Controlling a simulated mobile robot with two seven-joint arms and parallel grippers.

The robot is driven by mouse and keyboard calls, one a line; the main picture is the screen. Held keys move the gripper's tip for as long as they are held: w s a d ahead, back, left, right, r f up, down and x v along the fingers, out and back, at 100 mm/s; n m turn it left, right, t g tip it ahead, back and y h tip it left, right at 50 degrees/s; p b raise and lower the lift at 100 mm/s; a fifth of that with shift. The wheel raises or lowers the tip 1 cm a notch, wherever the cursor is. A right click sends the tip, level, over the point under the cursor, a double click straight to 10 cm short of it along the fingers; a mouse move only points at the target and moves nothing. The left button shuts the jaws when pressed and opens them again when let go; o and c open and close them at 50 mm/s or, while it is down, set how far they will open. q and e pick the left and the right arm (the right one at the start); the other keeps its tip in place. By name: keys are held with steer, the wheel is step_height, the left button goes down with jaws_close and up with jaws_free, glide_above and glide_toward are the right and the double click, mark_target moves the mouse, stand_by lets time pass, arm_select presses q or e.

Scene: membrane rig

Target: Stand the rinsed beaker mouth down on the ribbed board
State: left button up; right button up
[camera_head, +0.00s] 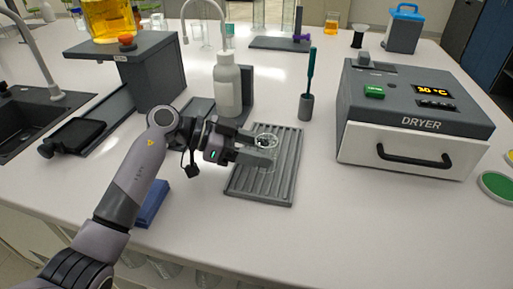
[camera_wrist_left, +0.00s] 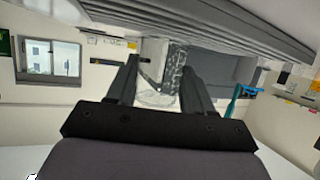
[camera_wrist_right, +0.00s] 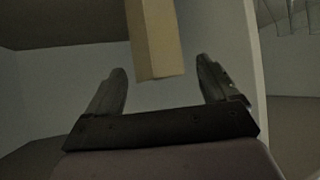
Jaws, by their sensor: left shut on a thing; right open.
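The clear glass beaker (camera_head: 266,141) is between the fingers of my left gripper (camera_head: 262,152), which is shut on it over the far part of the grey ribbed board (camera_head: 262,185). In the left wrist view the beaker (camera_wrist_left: 160,92) shows between the two fingers, and the board's ribs (camera_wrist_left: 205,22) run across the top of the picture, so the wrist is rolled over. I cannot tell clearly which end is the mouth or whether the beaker touches the board. My right gripper (camera_wrist_right: 165,90) is open and empty in its wrist view and outside the head view.
A white wash bottle (camera_head: 228,88) stands behind the gripper. A brush in a grey holder (camera_head: 306,106) stands behind the board. The dryer (camera_head: 415,120) is to the right, with clear bench between. A blue block (camera_head: 152,203) lies left of the board. A tan post (camera_wrist_right: 158,40) is near my right gripper.

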arm_select(q)
steer(key=shift+f, duration=0.35)
steer(key=o, duration=1.1)
